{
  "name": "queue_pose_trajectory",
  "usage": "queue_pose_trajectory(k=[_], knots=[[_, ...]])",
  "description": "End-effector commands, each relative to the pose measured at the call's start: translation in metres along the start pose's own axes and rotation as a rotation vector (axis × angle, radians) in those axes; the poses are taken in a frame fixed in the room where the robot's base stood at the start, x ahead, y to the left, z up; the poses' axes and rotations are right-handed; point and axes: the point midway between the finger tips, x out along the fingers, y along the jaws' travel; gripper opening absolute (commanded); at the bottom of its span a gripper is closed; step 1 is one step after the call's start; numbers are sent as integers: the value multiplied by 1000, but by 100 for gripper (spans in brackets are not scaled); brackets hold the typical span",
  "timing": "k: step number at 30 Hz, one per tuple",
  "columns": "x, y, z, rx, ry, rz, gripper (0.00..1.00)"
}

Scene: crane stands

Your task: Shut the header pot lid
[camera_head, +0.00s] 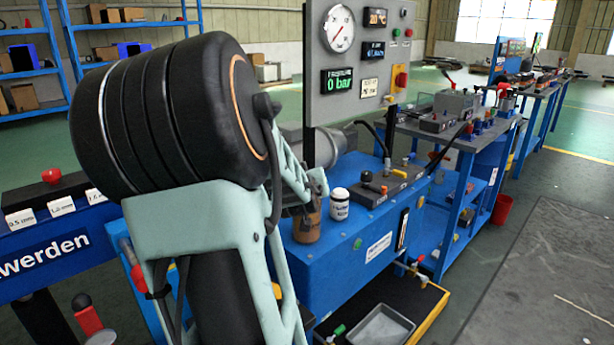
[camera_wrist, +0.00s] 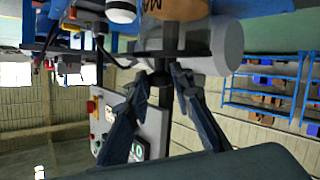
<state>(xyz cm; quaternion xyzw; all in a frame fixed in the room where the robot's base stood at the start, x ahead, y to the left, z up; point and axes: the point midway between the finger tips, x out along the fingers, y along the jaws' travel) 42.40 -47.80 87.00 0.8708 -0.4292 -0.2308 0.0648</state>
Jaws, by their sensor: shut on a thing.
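I cannot tell the lid's exact angle.
A brown jar (camera_head: 307,226) and a white bottle (camera_head: 340,204) stand close below my gripper on the blue bench (camera_head: 330,262). The gauge panel (camera_head: 357,70) rises behind. A grey tray (camera_head: 381,326) is low in front. Open floor lies to the right.

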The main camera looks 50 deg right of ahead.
Motion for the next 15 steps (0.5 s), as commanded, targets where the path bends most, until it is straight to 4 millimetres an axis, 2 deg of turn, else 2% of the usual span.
queue_pose_trajectory(k=[1,3,15], knots=[[0,-1,12,-3,-19,0,0],[1,-1,16,-3,-19,0,0],[2,-2,23,-6,-19,-2,0]])
